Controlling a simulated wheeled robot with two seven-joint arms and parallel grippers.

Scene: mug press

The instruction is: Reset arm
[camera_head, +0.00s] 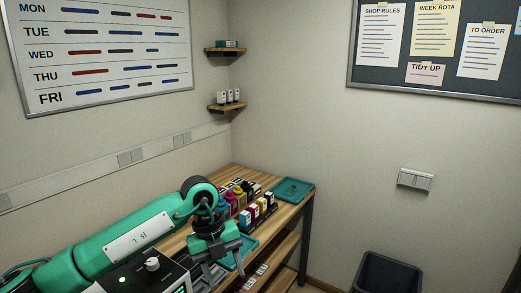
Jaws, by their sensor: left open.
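My left arm (135,238) reaches in from the left, green with dark joints, and bends down at its wrist. My left gripper (218,262) points downward over the front part of the wooden bench (226,183). Its grey fingers are apart and I see nothing held between them. The gripper and wrist hide part of the bench and of a teal tray (247,246) beside them. My right gripper is not in view.
Several ink bottles (231,200) and small boxes (258,209) stand behind the gripper. A flat teal tray (293,189) lies at the bench's far right. A device with a knob (152,264) is at the lower left. A dark bin (387,272) stands right.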

